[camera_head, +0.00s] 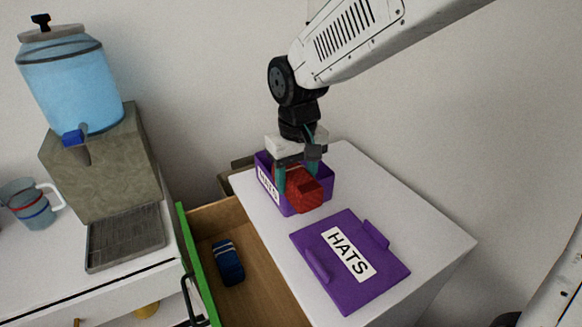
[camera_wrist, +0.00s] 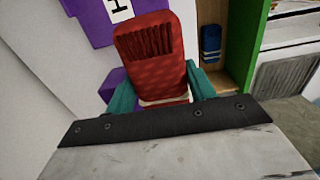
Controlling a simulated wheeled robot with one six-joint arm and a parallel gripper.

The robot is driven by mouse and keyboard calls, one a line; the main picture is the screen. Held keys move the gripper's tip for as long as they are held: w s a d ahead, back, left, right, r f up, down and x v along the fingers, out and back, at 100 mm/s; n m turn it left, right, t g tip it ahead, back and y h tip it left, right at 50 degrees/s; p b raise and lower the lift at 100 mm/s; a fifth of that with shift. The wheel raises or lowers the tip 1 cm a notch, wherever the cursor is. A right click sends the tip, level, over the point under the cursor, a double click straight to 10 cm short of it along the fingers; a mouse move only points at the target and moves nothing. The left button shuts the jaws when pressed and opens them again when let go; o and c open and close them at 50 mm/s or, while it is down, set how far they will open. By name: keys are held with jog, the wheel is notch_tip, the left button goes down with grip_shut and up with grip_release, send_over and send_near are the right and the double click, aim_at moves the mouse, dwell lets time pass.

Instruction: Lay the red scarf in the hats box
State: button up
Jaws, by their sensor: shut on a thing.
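The red scarf (camera_head: 306,190) is a folded bundle between the teal fingers of my gripper (camera_head: 298,178). In the wrist view the scarf (camera_wrist: 152,58) shows its fringe end, with the teal fingers of my gripper (camera_wrist: 163,92) closed on its two sides. The purple hats box (camera_head: 267,183), with a white HATS label, stands open on the white top. My gripper and the scarf are at the box, and the scarf covers part of its near side. Whether the scarf touches the box floor is hidden. The purple HATS lid (camera_head: 372,283) lies flat in front of the box.
An open drawer (camera_head: 254,262) with a green edge holds a dark blue rolled item (camera_head: 228,262), left of the white top (camera_head: 428,236). A blue drink dispenser (camera_head: 70,80) and a mug (camera_head: 27,202) stand on the left. A wall is close behind the box.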

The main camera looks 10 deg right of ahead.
jog(key=w+f, duration=0.2)
jog(key=w, duration=0.5)
jog(key=w+f, duration=0.3)
jog(key=w, duration=0.5)
jog(key=shift+d, duration=0.45)
jog(key=shift+f, duration=0.6)
jog(key=o, duration=1)
jog(key=shift+r, duration=0.1)
notch_tip(320, 180, up, 13)
jog(key=shift+r, duration=0.1)
